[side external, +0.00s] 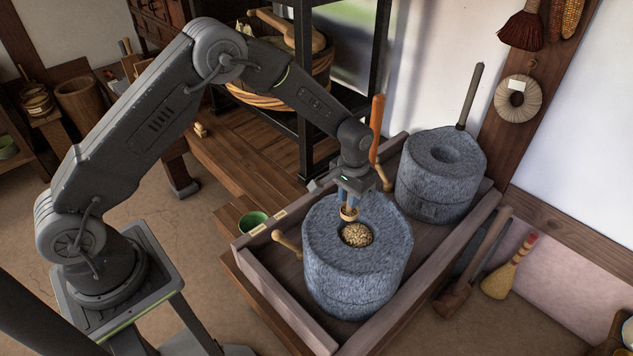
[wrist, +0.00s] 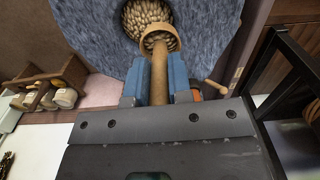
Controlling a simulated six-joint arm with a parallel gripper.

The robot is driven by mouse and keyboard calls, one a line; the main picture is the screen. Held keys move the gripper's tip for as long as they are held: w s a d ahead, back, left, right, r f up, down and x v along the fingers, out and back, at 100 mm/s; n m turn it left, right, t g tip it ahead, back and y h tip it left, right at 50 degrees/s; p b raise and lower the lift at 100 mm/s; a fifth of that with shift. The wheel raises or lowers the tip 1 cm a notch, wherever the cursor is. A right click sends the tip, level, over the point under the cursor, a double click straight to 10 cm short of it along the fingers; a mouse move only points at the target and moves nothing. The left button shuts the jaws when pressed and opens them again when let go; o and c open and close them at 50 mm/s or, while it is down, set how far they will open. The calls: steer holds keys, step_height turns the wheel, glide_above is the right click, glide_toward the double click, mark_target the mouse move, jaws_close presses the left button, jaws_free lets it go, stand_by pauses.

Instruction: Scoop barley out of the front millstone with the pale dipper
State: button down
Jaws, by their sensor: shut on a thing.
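The front millstone (side external: 320,270) is a grey, roughly octagonal stone in the wooden trough, with barley (side external: 358,235) in its round hollow. My gripper (side external: 349,198) is over the stone, shut on the handle of the pale dipper (side external: 348,215). The dipper's small cup hangs at the far-left edge of the hollow. In the wrist view, my gripper's blue fingers (wrist: 156,72) hold the dipper's handle (wrist: 159,78) from both sides. Grains show inside the cup's rim there, and the barley (wrist: 145,13) in the hollow lies behind it. I cannot tell whether the cup touches the barley.
A second millstone (side external: 438,180) with an empty-looking hollow stands behind in the same trough (side external: 285,308). An upright orange handle (side external: 376,128) rises close to my wrist. A green bowl (side external: 254,222) sits left of the trough. A brush (side external: 509,268) leans at the right.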

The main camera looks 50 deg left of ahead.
steer(key=shift+w+d+f, duration=0.2)
steer(key=shift+d+f, duration=0.2)
steer(key=shift+f, duration=0.9)
steer(key=shift+w+d+f, duration=0.25)
steer(key=shift+d+f, duration=0.15)
steer(key=shift+f, duration=0.9)
steer(key=shift+w+d+f, duration=0.2)
steer(key=shift+d+f, duration=0.2)
steer(key=shift+f, duration=0.9)
steer(key=shift+r, duration=2.7)
